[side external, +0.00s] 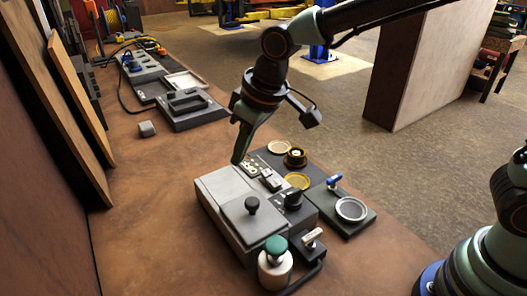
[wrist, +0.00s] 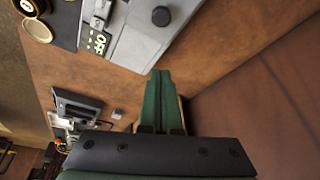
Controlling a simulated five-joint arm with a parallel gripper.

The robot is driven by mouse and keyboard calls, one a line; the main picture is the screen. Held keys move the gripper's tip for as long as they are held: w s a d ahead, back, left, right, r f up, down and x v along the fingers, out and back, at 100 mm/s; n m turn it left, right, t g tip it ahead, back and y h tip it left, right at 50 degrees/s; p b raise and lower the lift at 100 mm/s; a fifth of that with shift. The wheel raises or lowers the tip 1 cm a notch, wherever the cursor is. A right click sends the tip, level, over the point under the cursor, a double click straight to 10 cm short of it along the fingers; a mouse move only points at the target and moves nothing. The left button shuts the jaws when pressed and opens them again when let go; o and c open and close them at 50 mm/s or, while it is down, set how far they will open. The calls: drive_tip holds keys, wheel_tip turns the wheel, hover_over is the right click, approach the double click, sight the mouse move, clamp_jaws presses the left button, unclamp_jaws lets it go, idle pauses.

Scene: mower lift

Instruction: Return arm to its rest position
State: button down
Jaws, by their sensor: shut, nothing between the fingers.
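My gripper (side external: 236,160) is shut and empty. In the side external view it points down just above and behind the far edge of a grey box with a lid (side external: 245,210) and black knob. In the wrist view my gripper (wrist: 159,72) shows as two green fingers pressed together. Their tips are near the edge of the grey box (wrist: 145,40), over the brown table. I cannot tell the exact gap between the fingertips and the box.
Beside the box are a green-topped metal canister (side external: 275,262), a round dish (side external: 351,209) and yellow discs. A small grey cube (side external: 147,129) and dark trays (side external: 185,106) stand farther back. Boards lean at the left. A wooden panel (side external: 425,70) stands behind, right.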

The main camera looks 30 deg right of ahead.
drive_tip(key=s+d+r+m, duration=0.1)
drive_tip(key=s+d, duration=0.2)
drive_tip(key=d, duration=0.4)
drive_tip(key=s+d+r+m+t+h, duration=0.1)
drive_tip(key=s+d, duration=0.3)
drive_tip(key=d, duration=0.4)
drive_tip(key=s+d+r+m+t+h, duration=0.1)
drive_tip(key=s+d+r+m, duration=0.1)
drive_tip(key=d, duration=0.5)
drive_tip(key=shift+s+d+r+m, duration=0.3)
drive_tip(key=shift+s+m, duration=0.4)
drive_tip(key=shift+s, duration=0.5)
